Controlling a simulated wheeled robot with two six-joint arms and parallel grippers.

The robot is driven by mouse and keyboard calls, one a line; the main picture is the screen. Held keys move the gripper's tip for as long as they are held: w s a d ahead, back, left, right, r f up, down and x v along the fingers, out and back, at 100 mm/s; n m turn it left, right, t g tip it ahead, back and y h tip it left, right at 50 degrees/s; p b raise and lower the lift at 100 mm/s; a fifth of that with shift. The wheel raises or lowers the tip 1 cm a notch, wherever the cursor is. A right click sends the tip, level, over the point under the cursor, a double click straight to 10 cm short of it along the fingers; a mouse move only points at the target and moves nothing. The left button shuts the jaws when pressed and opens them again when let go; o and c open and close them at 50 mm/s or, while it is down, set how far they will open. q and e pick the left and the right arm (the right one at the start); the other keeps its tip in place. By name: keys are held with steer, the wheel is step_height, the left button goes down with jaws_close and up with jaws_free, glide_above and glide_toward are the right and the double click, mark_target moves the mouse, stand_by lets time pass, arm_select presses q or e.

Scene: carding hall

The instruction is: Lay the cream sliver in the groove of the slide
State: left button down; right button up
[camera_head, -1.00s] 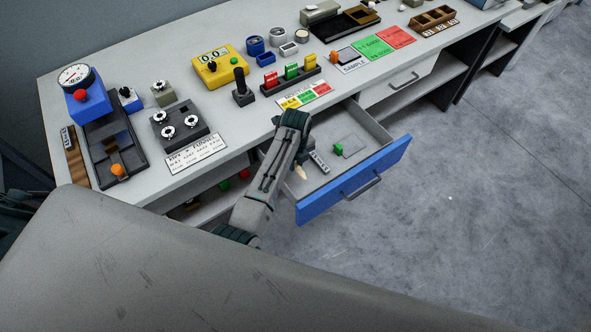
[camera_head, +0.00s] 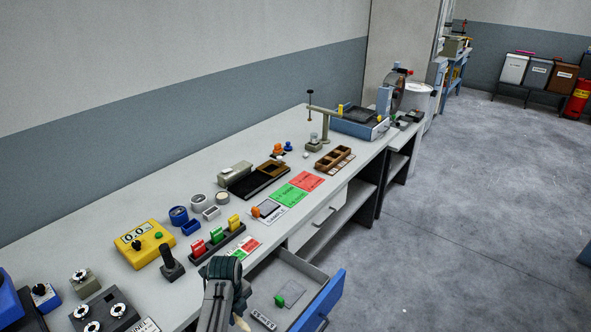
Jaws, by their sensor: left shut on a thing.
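My left gripper (camera_head: 236,308) is low in the picture, above the open drawer's left end. A cream piece (camera_head: 241,323), which looks like the cream sliver, shows at its tip; the jaws are shut on it, partly hidden by the wrist. I cannot tell for sure which thing is the slide, and no groove is clear. A small grey plate with an orange knob (camera_head: 256,212) lies on a white card on the bench. A long black base (camera_head: 258,183) with a grey block and a brown part lies behind it. My right gripper is out of view.
The blue-fronted drawer (camera_head: 320,303) stands open, with a green piece (camera_head: 279,300) and a grey labelled bar (camera_head: 263,319) inside. A black rack (camera_head: 219,246) with coloured tags stands close behind my gripper. A yellow counter box (camera_head: 145,243) is left. The right floor is clear.

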arm_select(q)
step_height(320, 180, down, 13)
steer(key=b, duration=1)
steer(key=shift+w+r, duration=0.1)
steer(key=shift+r, duration=0.05)
steer(key=shift+r, duration=0.15)
